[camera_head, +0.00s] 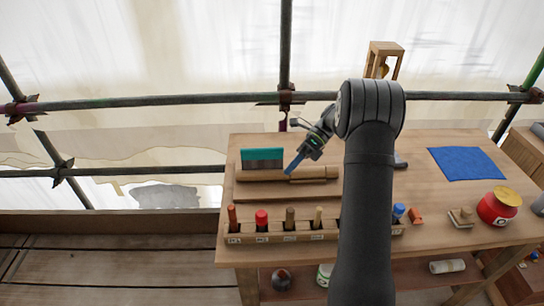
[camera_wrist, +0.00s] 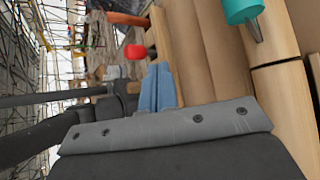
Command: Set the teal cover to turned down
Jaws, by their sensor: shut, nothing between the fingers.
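The teal cover (camera_head: 262,154) shows in the head view as a flat teal strip above a dark grey part, at the back left of the bench. It appears upright, behind a long wooden piece (camera_head: 260,176). A teal piece with a grey tip (camera_wrist: 241,10) shows at the top of the wrist view; I cannot tell if it is the same cover. My gripper (camera_head: 289,172) reaches down over the wooden piece, to the right of the teal cover and apart from it. Its blue fingers are together in the wrist view (camera_wrist: 158,88), with nothing between them.
A wooden rack (camera_head: 275,236) with several handled tools runs along the front of the bench (camera_head: 440,235). A blue cloth (camera_head: 468,163), a red jar (camera_head: 499,206) and small blocks (camera_head: 461,218) lie right. A wooden stand (camera_head: 383,50) is at the back. Scaffold pipes cross behind.

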